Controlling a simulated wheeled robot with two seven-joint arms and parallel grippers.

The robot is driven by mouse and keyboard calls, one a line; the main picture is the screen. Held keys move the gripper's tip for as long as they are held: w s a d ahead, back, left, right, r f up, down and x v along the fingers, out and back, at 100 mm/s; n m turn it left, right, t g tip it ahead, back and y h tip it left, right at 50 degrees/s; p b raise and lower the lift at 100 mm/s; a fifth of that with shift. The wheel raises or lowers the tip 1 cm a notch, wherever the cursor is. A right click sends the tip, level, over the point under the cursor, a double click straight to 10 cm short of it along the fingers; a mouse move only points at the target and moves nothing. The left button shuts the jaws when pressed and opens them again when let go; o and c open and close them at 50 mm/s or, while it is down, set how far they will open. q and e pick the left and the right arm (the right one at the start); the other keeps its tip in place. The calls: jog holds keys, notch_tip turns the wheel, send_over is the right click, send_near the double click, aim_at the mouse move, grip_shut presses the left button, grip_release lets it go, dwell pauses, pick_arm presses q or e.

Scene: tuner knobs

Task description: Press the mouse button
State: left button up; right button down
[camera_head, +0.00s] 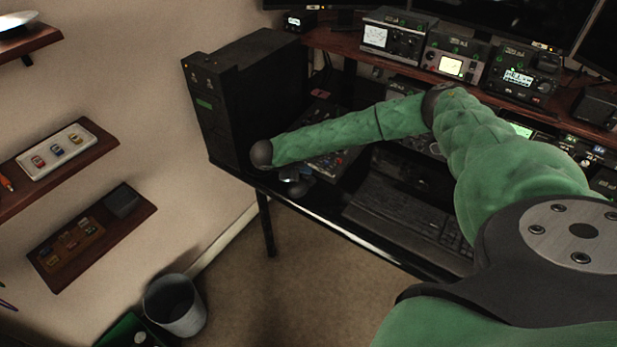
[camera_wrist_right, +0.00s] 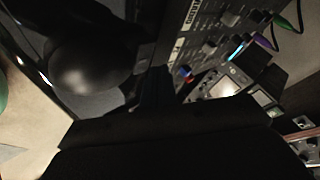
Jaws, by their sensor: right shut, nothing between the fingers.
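My right arm reaches in from the right across the desk in the head view. My right gripper (camera_head: 290,175) is small and dark there, low over the left end of the desk, below the arm's wrist joint. In the right wrist view its dark fingers (camera_wrist_right: 152,88) are shut with nothing between them. A dark, rounded shape that looks like the mouse (camera_wrist_right: 88,66) lies on the desk beside the fingers. In the head view the mouse is hard to make out against the dark desk and gripper. I cannot tell whether the fingers touch it. My left gripper is out of view.
A black computer tower (camera_head: 245,95) stands at the desk's left end. A dark keyboard (camera_head: 405,215) lies right of the gripper. Radio units with knobs (camera_head: 393,42) line the shelf behind. A bin (camera_head: 175,305) stands on the floor. Wall shelves (camera_head: 90,240) are at left.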

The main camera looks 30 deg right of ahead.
jog(key=shift+f, duration=0.15)
dwell(0.7)
jog(key=shift+f+b, duration=0.25)
jog(key=shift+b, duration=0.05)
jog(key=shift+f, duration=0.35)
dwell(0.6)
jog(key=shift+r, duration=0.75)
jog(key=shift+r, duration=0.1)
